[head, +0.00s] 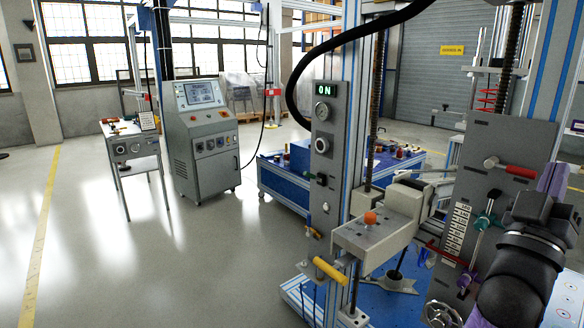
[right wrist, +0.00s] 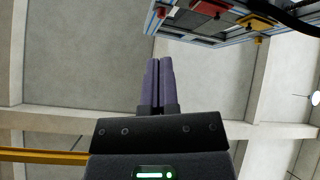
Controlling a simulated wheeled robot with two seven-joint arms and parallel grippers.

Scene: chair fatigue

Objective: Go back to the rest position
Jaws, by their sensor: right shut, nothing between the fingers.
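My right gripper (right wrist: 158,62) shows its two purple fingers pressed together, with nothing between them, in the right wrist view. It points up, with the ceiling behind it. In the head view my black right arm fills the lower right corner, and a purple part of the gripper (head: 553,179) shows above it, beside the grey panel with the red lever (head: 488,150). The arm partly hides that panel's lower right side. I cannot tell the gap between arm and panel. My left gripper is in neither view.
The test rig's upright with an "ON" display (head: 325,88) stands close in front. A grey block with an orange knob (head: 376,234) juts out from it. A control cabinet (head: 200,140) and a small table (head: 133,146) stand further back. The floor at left is clear.

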